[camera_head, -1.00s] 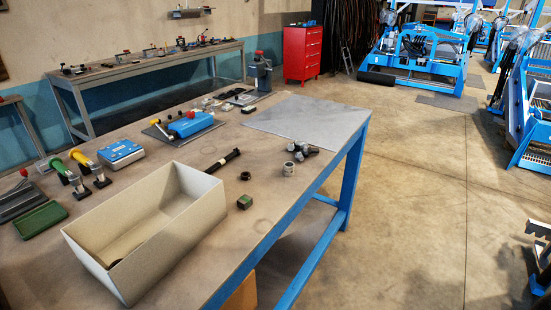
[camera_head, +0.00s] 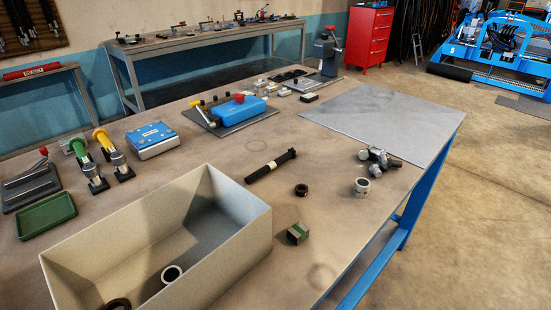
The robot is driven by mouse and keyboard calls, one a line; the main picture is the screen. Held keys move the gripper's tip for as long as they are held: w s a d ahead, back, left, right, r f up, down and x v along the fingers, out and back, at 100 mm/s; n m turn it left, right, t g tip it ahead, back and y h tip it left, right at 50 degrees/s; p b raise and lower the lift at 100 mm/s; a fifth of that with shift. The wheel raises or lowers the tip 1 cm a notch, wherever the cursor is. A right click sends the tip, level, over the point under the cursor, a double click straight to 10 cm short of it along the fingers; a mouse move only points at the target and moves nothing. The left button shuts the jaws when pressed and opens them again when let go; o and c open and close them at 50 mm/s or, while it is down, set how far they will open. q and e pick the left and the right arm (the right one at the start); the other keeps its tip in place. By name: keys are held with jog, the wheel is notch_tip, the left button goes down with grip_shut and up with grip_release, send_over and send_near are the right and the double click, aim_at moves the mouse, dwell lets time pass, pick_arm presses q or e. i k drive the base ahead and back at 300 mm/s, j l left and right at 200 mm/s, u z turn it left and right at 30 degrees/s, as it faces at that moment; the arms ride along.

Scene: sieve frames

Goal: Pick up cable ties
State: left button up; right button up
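A long black bundle with a pale band around it (camera_head: 259,173) lies on the workbench, just beyond the right end of the open box. It may be the cable ties; its detail is too small to be sure. It lies flat and nothing touches it. Neither of my grippers is in view.
The beige open box (camera_head: 222,248) stands at the near edge with rings inside. A black ring (camera_head: 301,190), a green-banded block (camera_head: 298,233), a metal ring (camera_head: 362,187) and a metal fitting (camera_head: 380,158) lie to the right. A blue device (camera_head: 238,111) stands behind. Bare bench surrounds the bundle.

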aim_at(292, 153)
jog(key=l+u, duration=0.15)
jog(key=l, duration=1.1)
jog(key=l+u, duration=0.15)
jog(key=l, duration=1.1)
jog(key=l+u, duration=0.15)
jog(key=l, duration=1.05)
jog(key=k, duration=0.05)
